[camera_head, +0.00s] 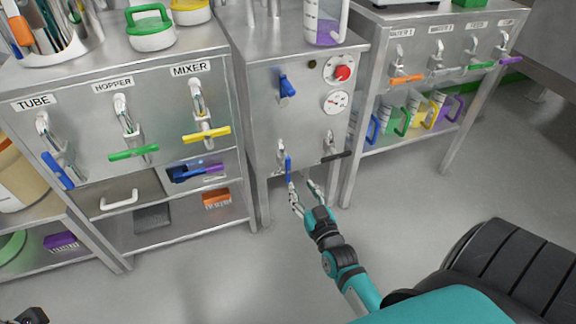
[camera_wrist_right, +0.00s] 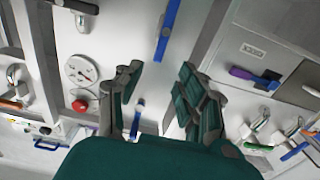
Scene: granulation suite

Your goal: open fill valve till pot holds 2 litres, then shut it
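The middle steel cabinet (camera_head: 262,120) carries a blue lever (camera_head: 288,168) hanging down from a low valve, a dark lever (camera_head: 335,157) lying sideways and a higher blue lever (camera_head: 287,86). No label shows which is the fill valve. A clear pot (camera_head: 325,30) with purple liquid stands on top, cut off by the frame; its level cannot be read. My right gripper (camera_head: 304,186) is open and empty, just below the low blue lever. In the wrist view that lever (camera_wrist_right: 168,30) lies beyond the spread fingertips (camera_wrist_right: 160,70). A dark piece at the lower left corner may be my left gripper (camera_head: 34,315).
A red knob (camera_head: 342,73) and a dial gauge (camera_head: 336,102) sit on the cabinet's right side. The left cabinet has TUBE, HOPPER and MIXER valves with blue, green (camera_head: 134,152) and yellow levers. Coloured-handled jugs (camera_head: 401,119) stand on the right shelf. The floor in front is clear.

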